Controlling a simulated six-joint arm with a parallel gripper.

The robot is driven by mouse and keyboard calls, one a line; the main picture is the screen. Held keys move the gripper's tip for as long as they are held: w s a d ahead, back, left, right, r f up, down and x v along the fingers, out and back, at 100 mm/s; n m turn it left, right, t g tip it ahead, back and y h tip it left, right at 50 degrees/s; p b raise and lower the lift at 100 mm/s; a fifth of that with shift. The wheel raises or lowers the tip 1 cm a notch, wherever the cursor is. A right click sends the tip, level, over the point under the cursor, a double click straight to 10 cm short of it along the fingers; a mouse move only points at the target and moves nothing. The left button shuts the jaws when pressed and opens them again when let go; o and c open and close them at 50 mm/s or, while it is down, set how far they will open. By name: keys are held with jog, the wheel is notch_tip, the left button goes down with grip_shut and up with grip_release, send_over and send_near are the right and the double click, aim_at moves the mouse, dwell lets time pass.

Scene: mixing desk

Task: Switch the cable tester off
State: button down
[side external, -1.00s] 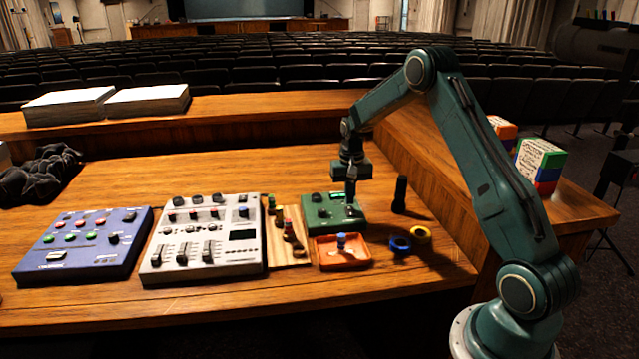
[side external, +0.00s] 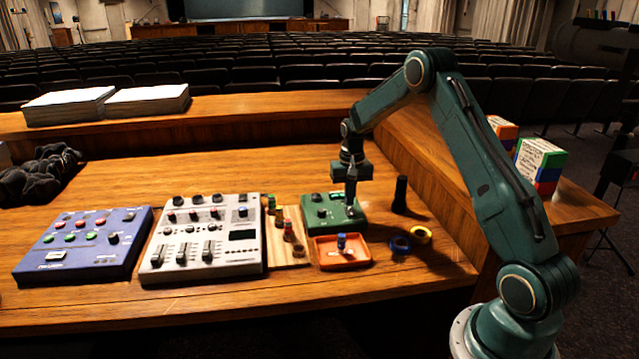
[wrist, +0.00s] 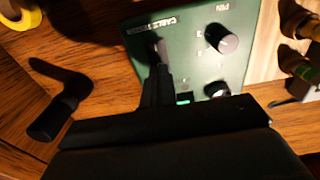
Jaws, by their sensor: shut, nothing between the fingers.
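The cable tester (side external: 318,212) is a green box on the desk, behind the orange tray. In the wrist view its green face (wrist: 205,68) shows the printed name, a black knob with a white pointer (wrist: 221,39) marked PIN, a second knob (wrist: 217,90) partly cut off by my gripper, and a small lit green spot (wrist: 183,98). My gripper (side external: 350,204) is shut and empty, pointing down over the tester's right part. In the wrist view its fingertips (wrist: 160,48) are at the tester's face, near the lettering. They hide what lies under them; contact cannot be told.
An orange tray (side external: 322,262) with a blue-topped piece stands in front of the tester. A black upright cylinder (side external: 400,193) and blue (side external: 400,246) and yellow (side external: 421,235) tape rolls are to the right. A grey mixer (side external: 160,262) and blue box (side external: 85,265) are left.

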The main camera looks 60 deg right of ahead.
aim_at(349, 208)
jog(key=shift+f, duration=0.7)
dwell(0.6)
jog(key=shift+r, duration=3.55)
